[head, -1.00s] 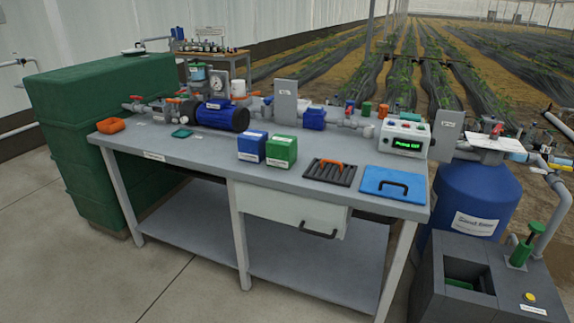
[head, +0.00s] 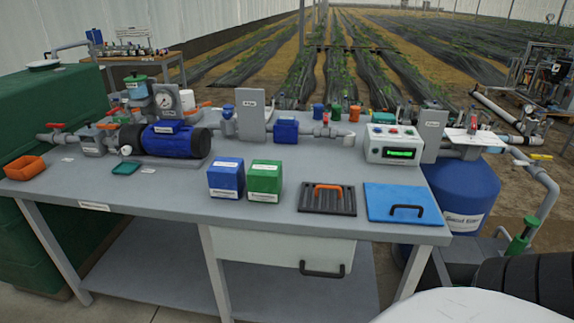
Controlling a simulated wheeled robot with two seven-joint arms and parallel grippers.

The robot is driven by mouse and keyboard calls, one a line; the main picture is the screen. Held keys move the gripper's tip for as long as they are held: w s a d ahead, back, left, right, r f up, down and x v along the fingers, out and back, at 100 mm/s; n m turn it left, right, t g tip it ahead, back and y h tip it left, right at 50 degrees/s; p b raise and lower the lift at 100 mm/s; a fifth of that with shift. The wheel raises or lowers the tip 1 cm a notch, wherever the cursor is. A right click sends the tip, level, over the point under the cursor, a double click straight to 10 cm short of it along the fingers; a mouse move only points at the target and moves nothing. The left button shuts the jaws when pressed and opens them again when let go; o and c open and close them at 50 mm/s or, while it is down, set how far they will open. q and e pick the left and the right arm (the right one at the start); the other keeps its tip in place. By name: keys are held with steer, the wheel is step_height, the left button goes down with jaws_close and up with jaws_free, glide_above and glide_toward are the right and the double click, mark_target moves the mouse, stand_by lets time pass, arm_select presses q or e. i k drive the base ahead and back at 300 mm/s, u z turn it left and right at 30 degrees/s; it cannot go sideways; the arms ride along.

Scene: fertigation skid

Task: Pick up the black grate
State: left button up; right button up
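The black grate (head: 312,200) lies flat on the grey workbench (head: 150,198), near its front edge. It has dark parallel bars and an orange handle (head: 329,187) on top. Nothing covers it. Neither of my grippers shows in the head view, so their state cannot be seen.
A blue panel with a black handle (head: 390,200) lies just right of the grate. A green box (head: 265,182) and a blue box (head: 226,179) stand to its left. A control box (head: 394,145) stands behind. A drawer with a black handle (head: 270,246) sits below the bench top.

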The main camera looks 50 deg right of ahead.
mark_target(339, 188)
steer(key=z, duration=0.35)
steer(key=i, duration=0.95)
steer(key=z, duration=1)
steer(key=i, duration=0.2)
steer(key=z, duration=0.1)
